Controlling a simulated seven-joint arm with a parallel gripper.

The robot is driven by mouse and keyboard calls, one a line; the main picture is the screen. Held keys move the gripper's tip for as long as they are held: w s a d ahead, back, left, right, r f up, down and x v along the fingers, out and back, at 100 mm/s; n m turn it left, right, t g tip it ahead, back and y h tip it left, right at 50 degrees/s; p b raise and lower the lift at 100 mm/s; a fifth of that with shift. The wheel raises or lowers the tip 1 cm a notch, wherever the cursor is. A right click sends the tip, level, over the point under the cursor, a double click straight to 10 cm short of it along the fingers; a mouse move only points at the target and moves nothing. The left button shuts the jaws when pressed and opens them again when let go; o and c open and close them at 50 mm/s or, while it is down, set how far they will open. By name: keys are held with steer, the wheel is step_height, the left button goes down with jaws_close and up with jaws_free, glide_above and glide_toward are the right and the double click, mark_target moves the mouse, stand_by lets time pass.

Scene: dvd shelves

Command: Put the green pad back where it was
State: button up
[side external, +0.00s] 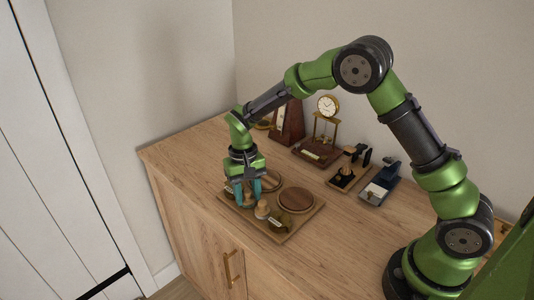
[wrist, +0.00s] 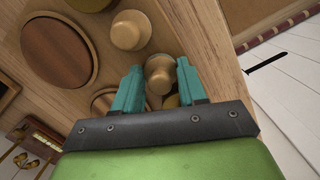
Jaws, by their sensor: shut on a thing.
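My gripper (side external: 248,192) is low over the left part of a wooden tray (side external: 296,231) on the cabinet top. Its teal fingers (wrist: 159,92) are closed around a small round wooden knob (wrist: 158,72), which shows between them in the wrist view. What is below the knob is mostly hidden by the fingers. I cannot make out a green pad for certain. A dark, greenish piece (wrist: 90,3) is cut off at the top edge of the wrist view.
A brown round disc (side external: 296,199) and another wooden knob (side external: 262,210) are on the tray. Behind stand a metronome (side external: 289,122), a gold clock (side external: 327,106), a small stand (side external: 349,172) and a blue-grey device (side external: 381,184).

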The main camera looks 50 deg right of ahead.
steer(key=shift+f, duration=0.15)
steer(key=o, duration=0.9)
steer(key=shift+o, duration=0.2)
step_height(320, 180, up, 12)
steer(key=w, duration=0.1)
steer(key=s+d+r+t+y, duration=0.1)
steer(key=s+d+r+t, duration=0.2)
steer(key=s+r, duration=0.65)
steer(key=s+d+t, duration=0.1)
steer(key=s+t, duration=0.4)
steer(key=s, duration=0.7)
steer(key=shift+s+d+r+n, duration=0.25)
steer(key=shift+s+n, duration=0.05)
steer(key=shift+s, duration=0.05)
